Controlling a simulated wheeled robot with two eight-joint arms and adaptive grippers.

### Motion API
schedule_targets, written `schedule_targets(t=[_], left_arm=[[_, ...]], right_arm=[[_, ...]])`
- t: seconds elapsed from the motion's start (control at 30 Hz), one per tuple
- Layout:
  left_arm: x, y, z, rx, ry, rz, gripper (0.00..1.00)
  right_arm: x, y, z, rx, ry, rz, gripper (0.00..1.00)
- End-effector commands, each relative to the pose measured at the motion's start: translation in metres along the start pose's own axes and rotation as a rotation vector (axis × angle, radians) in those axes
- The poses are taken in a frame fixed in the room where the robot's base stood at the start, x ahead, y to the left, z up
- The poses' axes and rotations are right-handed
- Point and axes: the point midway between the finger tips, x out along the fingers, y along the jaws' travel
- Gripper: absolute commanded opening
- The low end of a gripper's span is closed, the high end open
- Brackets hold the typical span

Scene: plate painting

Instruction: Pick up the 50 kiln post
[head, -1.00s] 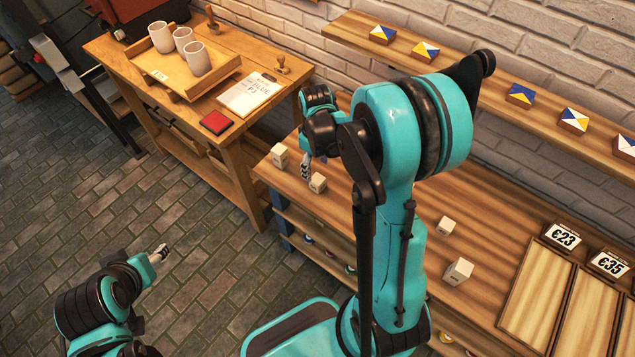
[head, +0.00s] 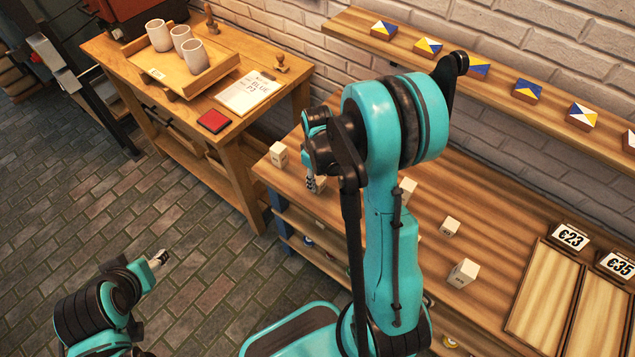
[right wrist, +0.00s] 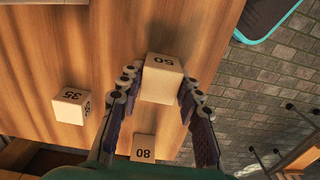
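The 50 kiln post (right wrist: 162,78) is a pale block with a black "50" on its top, standing on the wooden bench. My right gripper (right wrist: 160,84) is around it, one finger at each side. The fingers are spread and very close to the post; I cannot make out firm contact. In the head view, my right gripper (head: 312,184) is low over the bench's left part, partly covering a post (head: 321,188). My left gripper (head: 158,259) is over the floor at lower left, away from the bench; its opening is too small to judge.
The 35 post (right wrist: 70,105) and the 80 post (right wrist: 143,147) stand nearby. More posts (head: 463,273) stand right of my arm. Labelled trays (head: 540,287) lie at the bench's right. A shelf (head: 365,39) with painted tiles runs along the wall. A side table (head: 250,122) stands left.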

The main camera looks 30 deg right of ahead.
Motion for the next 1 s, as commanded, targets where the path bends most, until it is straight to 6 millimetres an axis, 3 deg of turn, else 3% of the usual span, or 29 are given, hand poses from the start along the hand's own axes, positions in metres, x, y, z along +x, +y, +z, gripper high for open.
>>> schedule_targets(t=[0.43,0.57,0.7,1.0], left_arm=[[-0.002,0.000,-0.002,0.000,0.000,0.000,0.54],[-0.008,0.000,-0.006,0.000,0.000,0.000,0.54],[-0.018,0.000,-0.013,0.000,0.000,0.000,0.54],[-0.034,0.000,-0.024,0.000,0.000,0.000,0.54]], right_arm=[[-0.005,0.000,0.000,0.000,0.001,0.000,0.01],[-0.020,0.000,0.000,0.000,0.001,0.000,0.01],[-0.048,0.000,0.000,0.000,0.000,0.000,0.01],[-0.086,0.000,0.072,0.005,0.000,0.000,0.01]])
